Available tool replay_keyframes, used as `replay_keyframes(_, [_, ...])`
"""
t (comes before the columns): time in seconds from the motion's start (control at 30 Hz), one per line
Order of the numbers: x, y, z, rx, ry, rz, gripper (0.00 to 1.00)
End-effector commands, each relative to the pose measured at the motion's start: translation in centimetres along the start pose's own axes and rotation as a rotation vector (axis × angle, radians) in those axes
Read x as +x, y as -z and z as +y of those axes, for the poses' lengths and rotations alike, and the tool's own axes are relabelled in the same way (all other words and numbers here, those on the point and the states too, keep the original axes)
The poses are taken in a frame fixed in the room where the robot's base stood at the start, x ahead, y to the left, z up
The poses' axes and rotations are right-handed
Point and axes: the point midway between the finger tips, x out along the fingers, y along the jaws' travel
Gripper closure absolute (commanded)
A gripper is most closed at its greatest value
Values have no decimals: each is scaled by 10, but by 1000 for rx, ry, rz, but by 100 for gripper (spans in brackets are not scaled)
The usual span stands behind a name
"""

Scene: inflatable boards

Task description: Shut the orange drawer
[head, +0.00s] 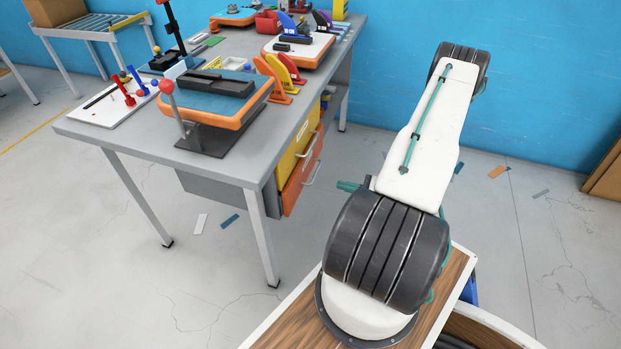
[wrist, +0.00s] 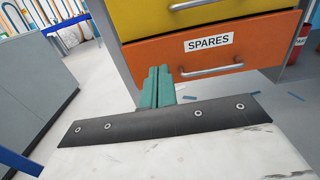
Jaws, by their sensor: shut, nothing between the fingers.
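The orange drawer (head: 302,173) is the lower one in the cabinet under the grey workbench. In the wrist view its front (wrist: 150,58) carries a "SPARES" label and a silver bar handle (wrist: 212,70). My gripper (wrist: 158,72) has teal fingers, shut together and empty. They point at the lower left part of the orange front, left of the handle; contact cannot be made out. In the head view the teal tips (head: 347,186) show beside my arm, right of the drawer.
The yellow drawer (head: 299,150) has its own handle. The grey workbench (head: 235,160) carries several tools and fixtures, with a leg (head: 262,235) near the drawers. Coloured strips lie on the floor. A blue wall stands behind.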

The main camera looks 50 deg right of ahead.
Motion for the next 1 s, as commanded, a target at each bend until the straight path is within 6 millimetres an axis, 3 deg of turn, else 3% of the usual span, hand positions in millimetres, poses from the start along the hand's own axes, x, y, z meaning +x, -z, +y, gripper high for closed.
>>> replay_keyframes(0.17, [16, 3, 1, 5, 5, -2, 100])
replay_keyframes(0.7, [121, 2, 1, 4, 2, -1, 100])
replay_keyframes(1.0, [138, 2, 0, 4, 6, -1, 100])
